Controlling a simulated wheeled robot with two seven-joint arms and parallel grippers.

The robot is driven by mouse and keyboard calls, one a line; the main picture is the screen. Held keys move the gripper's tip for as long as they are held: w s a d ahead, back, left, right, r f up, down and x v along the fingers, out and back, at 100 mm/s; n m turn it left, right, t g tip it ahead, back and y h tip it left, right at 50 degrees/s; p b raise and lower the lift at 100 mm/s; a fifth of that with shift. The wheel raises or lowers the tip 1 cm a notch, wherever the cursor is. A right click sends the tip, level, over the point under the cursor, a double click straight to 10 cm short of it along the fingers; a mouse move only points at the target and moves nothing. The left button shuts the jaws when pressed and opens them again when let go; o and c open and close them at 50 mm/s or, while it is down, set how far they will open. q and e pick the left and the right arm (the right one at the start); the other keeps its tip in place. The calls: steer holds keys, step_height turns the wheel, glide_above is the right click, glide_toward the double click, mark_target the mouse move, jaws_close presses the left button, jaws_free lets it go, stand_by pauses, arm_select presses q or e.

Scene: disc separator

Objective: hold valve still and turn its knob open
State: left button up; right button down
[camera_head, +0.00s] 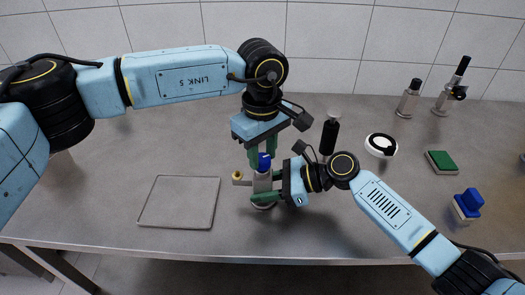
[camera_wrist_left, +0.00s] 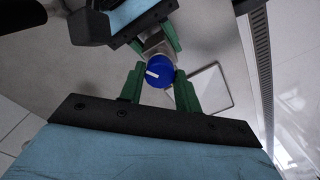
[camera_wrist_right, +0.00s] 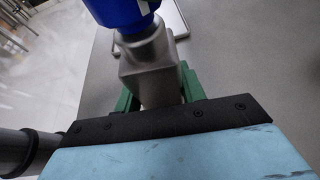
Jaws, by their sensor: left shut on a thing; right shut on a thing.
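The valve (camera_head: 262,184) is a grey metal body standing upright near the front of the table, with a brass-coloured side port (camera_head: 237,176). Its blue knob (camera_head: 264,161) sits on top and has a white mark, seen in the left wrist view (camera_wrist_left: 158,72). My left gripper (camera_head: 262,156) points down from above, shut on the blue knob, a green finger on each side. My right gripper (camera_head: 268,190) comes in from the right, shut on the valve body below the knob. The body also shows between its fingers in the right wrist view (camera_wrist_right: 152,72).
A flat grey tray (camera_head: 180,202) lies left of the valve. A black-handled tool (camera_head: 329,134), a white ring-shaped item (camera_head: 381,145), a green pad (camera_head: 441,162) and a blue-topped block (camera_head: 467,205) lie to the right. Metal fittings (camera_head: 409,98) stand at the back right.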

mark_target(263, 157)
arm_select(q)
steer(key=n, duration=1.1)
steer(key=shift+w+d+n, duration=0.1)
steer(key=shift+n, duration=0.3)
stand_by(0.4)
steer(key=o, duration=1)
step_height(263, 157, up, 12)
steer(key=shift+r, duration=0.1)
stand_by(0.3)
